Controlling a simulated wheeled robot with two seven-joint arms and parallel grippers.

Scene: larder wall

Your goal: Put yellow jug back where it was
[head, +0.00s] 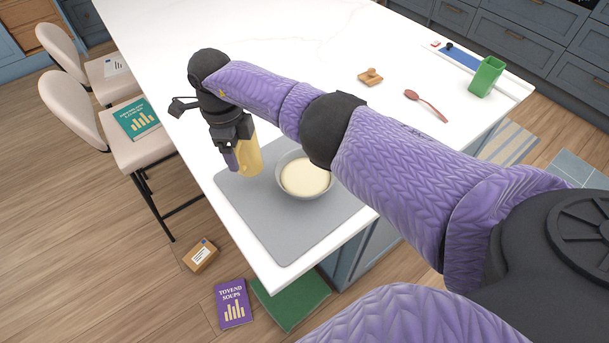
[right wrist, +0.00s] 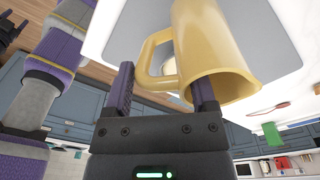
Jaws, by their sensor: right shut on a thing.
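The yellow jug (head: 249,157) is at the left side of the grey mat (head: 270,222) in the head view, partly hidden by my right gripper (head: 236,150). In the right wrist view the jug (right wrist: 212,45) shows its handle and open rim. My right gripper (right wrist: 163,90) is shut on it, with one finger at the rim and the other beyond the handle. I cannot tell whether its base touches the mat. A bowl (head: 305,177) of pale cream content stands just right of the jug.
The white counter (head: 160,45) is clear at the back left. A wooden stamp-like block (head: 370,76), a red spoon (head: 426,105) and a green container (head: 487,76) stand to the right. Stools (head: 140,135) line the left edge. A box (head: 201,255) and a purple book (head: 234,303) lie on the floor.

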